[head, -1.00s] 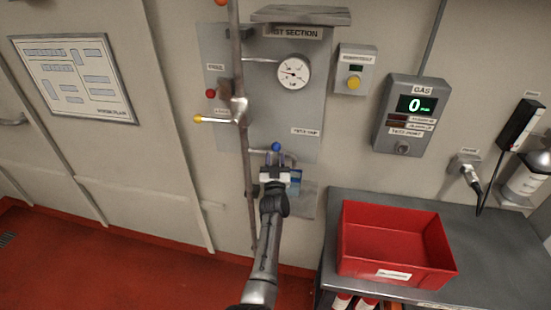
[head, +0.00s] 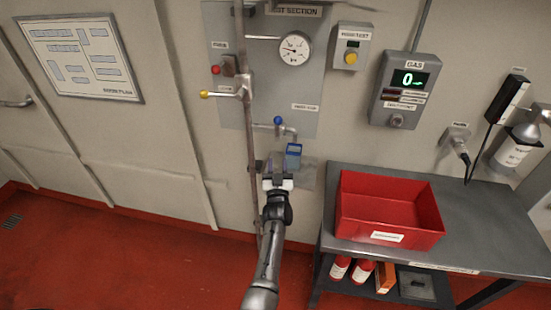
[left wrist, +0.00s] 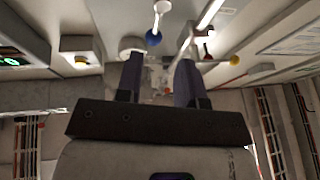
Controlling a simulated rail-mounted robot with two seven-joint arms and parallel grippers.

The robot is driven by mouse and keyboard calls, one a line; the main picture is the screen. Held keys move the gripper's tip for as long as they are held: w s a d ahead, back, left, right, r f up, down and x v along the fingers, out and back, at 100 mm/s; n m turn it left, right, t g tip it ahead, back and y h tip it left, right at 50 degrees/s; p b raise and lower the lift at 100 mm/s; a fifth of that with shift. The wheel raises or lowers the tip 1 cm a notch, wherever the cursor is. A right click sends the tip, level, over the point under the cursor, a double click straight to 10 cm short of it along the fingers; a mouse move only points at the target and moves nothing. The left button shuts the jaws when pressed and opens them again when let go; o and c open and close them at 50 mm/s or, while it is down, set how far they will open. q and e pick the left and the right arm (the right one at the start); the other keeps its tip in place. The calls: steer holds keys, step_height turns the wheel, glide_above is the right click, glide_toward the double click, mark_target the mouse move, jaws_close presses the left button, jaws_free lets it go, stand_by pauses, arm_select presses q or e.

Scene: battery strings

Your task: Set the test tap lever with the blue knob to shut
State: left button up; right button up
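The blue knob (head: 278,120) of the test tap lever shows uncovered on the test section panel, beside a short bent pipe (head: 290,132). The lever itself is short and hard to make out. In the left wrist view the blue knob (left wrist: 153,38) hangs on a pale stem, just beyond the fingertips. My left gripper (head: 278,173) is below the knob in the head view and apart from it. Its two fingers (left wrist: 158,68) are spread with nothing between them. My right gripper is not in view.
A vertical pipe with a yellow-knobbed lever (head: 205,94) stands left of the tap. A small blue device (head: 293,150) sits just below the tap pipe. A gauge (head: 295,48) is above. A red bin (head: 390,238) stands on the grey bench (head: 480,225) at the right.

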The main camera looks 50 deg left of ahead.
arm_select(q)
steer(key=shift+s+d+f, duration=0.25)
steer(key=shift+s+d, duration=0.2)
steer(key=shift+d, duration=0.05)
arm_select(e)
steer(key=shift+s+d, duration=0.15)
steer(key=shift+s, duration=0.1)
